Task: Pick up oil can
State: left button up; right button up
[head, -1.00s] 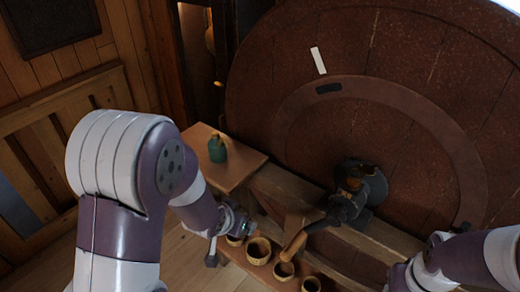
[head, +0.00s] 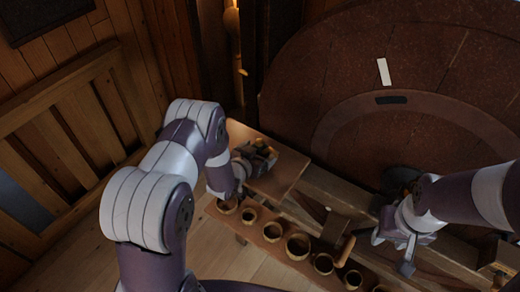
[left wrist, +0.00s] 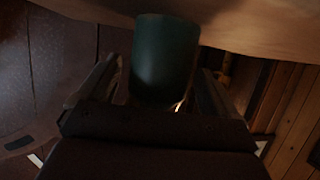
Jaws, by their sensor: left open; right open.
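The oil can (left wrist: 165,55) is a dark green cylinder standing against the pale wooden table top (left wrist: 260,30) in the left wrist view, which looks upside down. My left gripper (left wrist: 152,85) is open, with one finger on each side of the can; I cannot tell whether either finger touches it. In the head view my left gripper (head: 262,153) is over the small wooden table (head: 287,172) and hides the can. My right gripper (head: 392,243) is open and empty, in front of the large dark wheel.
A low shelf or bench (head: 272,232) with a row of several small round wooden bowls runs along the front. The large reddish-brown wheel (head: 350,90) fills the right side. A slatted wooden rail (head: 75,140) stands at the left. Bare floor shows below.

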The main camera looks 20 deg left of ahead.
pick_arm(q)
jog(key=shift+w+f, duration=0.25)
jog(key=shift+w, duration=0.15)
jog(key=shift+s+d, duration=0.1)
jog(key=shift+d+r, duration=0.1)
jog(key=c, duration=0.4)
jog(key=shift+s, duration=0.1)
jog(key=c, duration=0.5)
jog(key=shift+c, duration=0.6)
